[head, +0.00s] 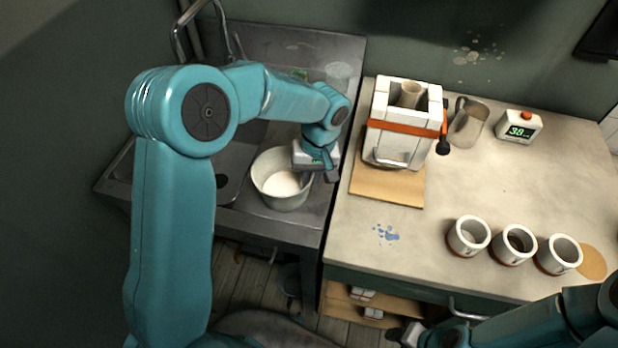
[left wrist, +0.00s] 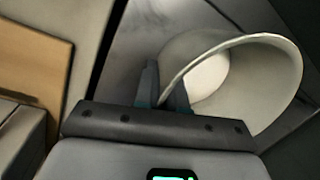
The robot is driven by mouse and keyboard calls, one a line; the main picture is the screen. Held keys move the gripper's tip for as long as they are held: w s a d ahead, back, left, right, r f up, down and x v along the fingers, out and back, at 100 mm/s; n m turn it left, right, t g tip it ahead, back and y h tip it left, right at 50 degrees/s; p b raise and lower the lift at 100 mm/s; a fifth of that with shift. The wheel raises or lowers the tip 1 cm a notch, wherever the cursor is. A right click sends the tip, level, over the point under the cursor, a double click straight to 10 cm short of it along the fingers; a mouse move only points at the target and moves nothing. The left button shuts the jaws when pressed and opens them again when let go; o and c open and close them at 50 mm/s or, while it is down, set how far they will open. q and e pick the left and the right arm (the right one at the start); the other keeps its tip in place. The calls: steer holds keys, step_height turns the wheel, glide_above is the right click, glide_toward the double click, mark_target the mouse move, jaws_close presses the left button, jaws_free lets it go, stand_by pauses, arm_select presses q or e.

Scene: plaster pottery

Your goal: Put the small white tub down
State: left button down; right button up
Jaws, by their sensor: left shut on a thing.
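The small white tub (head: 285,203) is round and open at the top, with white stuff in its bottom. It is over the metal sink unit, at the front right of the basin. My left gripper (head: 316,175) is shut on the tub's right rim. In the left wrist view the fingers (left wrist: 164,90) pinch the near wall of the tub (left wrist: 275,85). The tub looks about upright. I cannot tell whether its base touches the metal. My right gripper (head: 408,334) shows only partly at the bottom edge, and its jaws are unclear.
The metal sink unit (head: 300,222) has a basin and tap (head: 180,30) behind. The counter's middle is clear.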

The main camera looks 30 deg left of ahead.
arm_select(q)
steer(key=c, duration=1.2)
jaws_free()
steer(key=shift+f, duration=0.1)
steer(key=shift+r, duration=0.35)
steer(key=r, duration=0.3)
steer(key=w+r, duration=0.1)
steer(key=r, duration=0.3)
steer(key=w+d+r, duration=0.1)
steer(key=r, duration=0.3)
steer(key=shift+r+b, duration=0.25)
steer(key=shift+b, duration=0.1)
